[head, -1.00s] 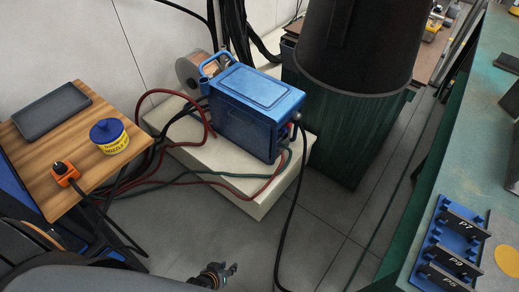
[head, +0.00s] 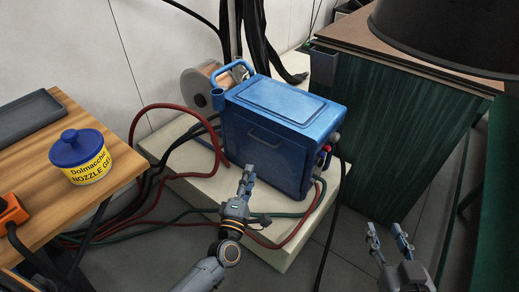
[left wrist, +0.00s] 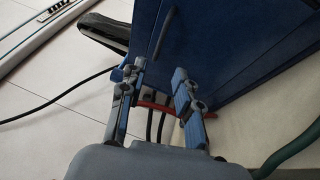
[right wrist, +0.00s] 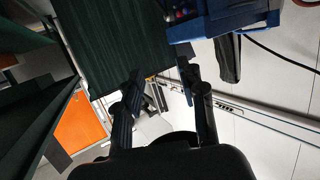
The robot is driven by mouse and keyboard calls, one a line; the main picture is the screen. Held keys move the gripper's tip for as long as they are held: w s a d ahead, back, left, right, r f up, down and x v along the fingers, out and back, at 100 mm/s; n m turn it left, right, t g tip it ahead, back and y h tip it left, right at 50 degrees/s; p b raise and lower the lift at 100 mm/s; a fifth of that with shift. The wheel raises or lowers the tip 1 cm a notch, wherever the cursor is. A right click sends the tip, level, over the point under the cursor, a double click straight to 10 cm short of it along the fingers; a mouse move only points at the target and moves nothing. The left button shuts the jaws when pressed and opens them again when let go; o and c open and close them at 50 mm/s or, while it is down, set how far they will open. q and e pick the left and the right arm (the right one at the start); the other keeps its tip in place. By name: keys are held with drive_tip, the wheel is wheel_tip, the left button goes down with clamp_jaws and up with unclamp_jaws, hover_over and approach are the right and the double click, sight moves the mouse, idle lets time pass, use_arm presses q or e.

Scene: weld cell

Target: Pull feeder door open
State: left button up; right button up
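The blue feeder (head: 285,108) stands on a pale plinth. Its front door panel (head: 262,158) looks shut flush, with a dark bar handle (head: 265,138) near the top. The handle also shows in the left wrist view (left wrist: 163,32), beyond the fingertips. My left gripper (head: 247,178) is in front of the door, below and left of the handle in the head view. Its fingers are apart with nothing between them (left wrist: 157,80); it looks clear of the handle. My right gripper (head: 388,236) is open and empty, right of the feeder (right wrist: 165,85).
Red, green and black hoses (head: 165,112) loop around the pale plinth (head: 275,252). A wire spool (head: 200,85) is behind the feeder. A wooden table (head: 40,152) with a nozzle gel tub (head: 82,160) is at left. A green cabinet (head: 390,130) is at right. Floor between is partly clear.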

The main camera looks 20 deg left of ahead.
use_arm(q)
drive_tip(key=w+r+b, duration=0.2)
drive_tip(key=w, duration=1)
drive_tip(key=shift+a, duration=0.3)
use_arm(e)
wheel_tip(320, 180, up, 9)
drive_tip(key=a+t+y, duration=0.1)
drive_tip(key=t+y, duration=0.1)
drive_tip(key=t, duration=0.3)
drive_tip(key=shift+w+a+r+t, duration=0.2)
drive_tip(key=shift+w+a+t, duration=0.1)
drive_tip(key=shift+t, duration=0.1)
use_arm(q)
clamp_jaws()
